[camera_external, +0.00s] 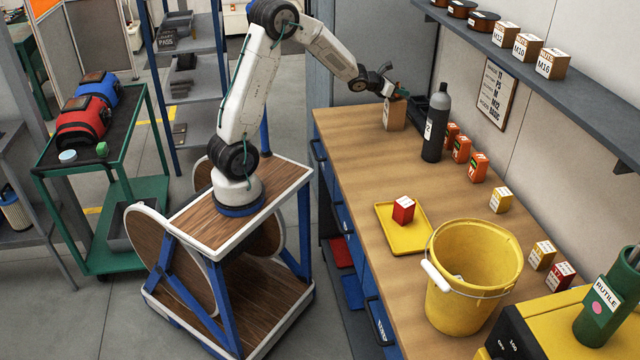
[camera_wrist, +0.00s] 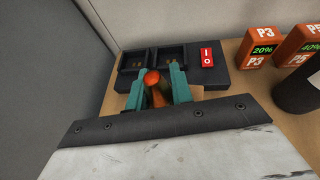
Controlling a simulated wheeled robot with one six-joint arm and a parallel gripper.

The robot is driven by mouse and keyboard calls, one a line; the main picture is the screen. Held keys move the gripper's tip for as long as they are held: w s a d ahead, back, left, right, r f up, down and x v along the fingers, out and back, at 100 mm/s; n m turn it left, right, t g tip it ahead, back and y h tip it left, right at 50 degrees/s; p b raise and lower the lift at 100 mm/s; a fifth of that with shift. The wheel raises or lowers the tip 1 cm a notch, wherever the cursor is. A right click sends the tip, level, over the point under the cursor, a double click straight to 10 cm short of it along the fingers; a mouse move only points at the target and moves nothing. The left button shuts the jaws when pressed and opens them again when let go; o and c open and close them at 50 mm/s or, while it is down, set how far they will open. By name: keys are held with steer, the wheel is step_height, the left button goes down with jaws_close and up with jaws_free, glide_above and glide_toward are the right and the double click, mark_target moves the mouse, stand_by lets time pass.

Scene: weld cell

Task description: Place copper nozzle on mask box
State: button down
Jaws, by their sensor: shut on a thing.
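My gripper (camera_external: 396,90) is at the far end of the wooden bench, just above a brown cardboard box (camera_external: 394,116) with a white label. The label is too small to read; this is probably the mask box. In the wrist view the teal fingers of my gripper (camera_wrist: 155,88) are shut on the copper nozzle (camera_wrist: 152,77), an orange-brown piece with a rounded end. A tan edge of the box (camera_wrist: 199,91) shows below the fingers. I cannot tell whether the nozzle touches the box. In the external view the nozzle is too small to make out.
A black charger (camera_wrist: 222,75) with empty bays and a red switch (camera_wrist: 207,58) lies behind the fingers. A dark grey bottle (camera_external: 436,122) stands right of the box, near orange batteries (camera_external: 461,149). A yellow tray (camera_external: 385,232) and yellow bucket (camera_external: 470,262) stand nearer.

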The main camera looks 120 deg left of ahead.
steer(key=shift+f, duration=0.1)
steer(key=c, duration=1.2)
jaws_free()
steer(key=shift+c, duration=0.2)
